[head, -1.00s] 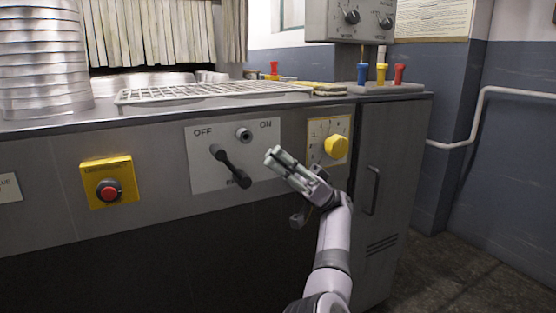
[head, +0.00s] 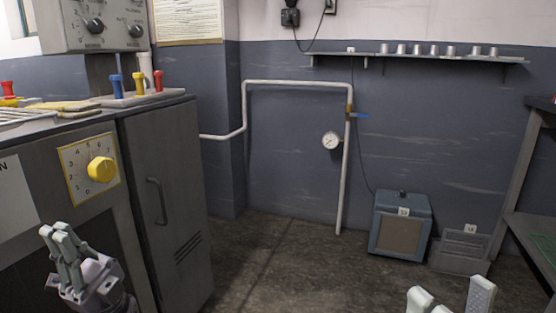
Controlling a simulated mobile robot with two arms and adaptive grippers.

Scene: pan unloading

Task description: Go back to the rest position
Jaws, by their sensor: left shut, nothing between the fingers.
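My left gripper (head: 55,231) is at the lower left of the head view, in front of the grey machine (head: 165,200). Its pale fingers are shut, with nothing between them, and point up and to the left. It is below the panel with the yellow dial (head: 101,170), apart from it. My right gripper (head: 450,290) shows only by its fingertips at the bottom edge, right of centre. These fingertips stand apart, and nothing shows between them. The rest of it is out of frame.
A white pipe (head: 295,83) with a gauge (head: 331,141) runs along the wall. A blue-grey box (head: 401,225) stands on the floor below a shelf (head: 420,57) of small metal cups. A table (head: 515,222) is at the right edge. The middle floor is clear.

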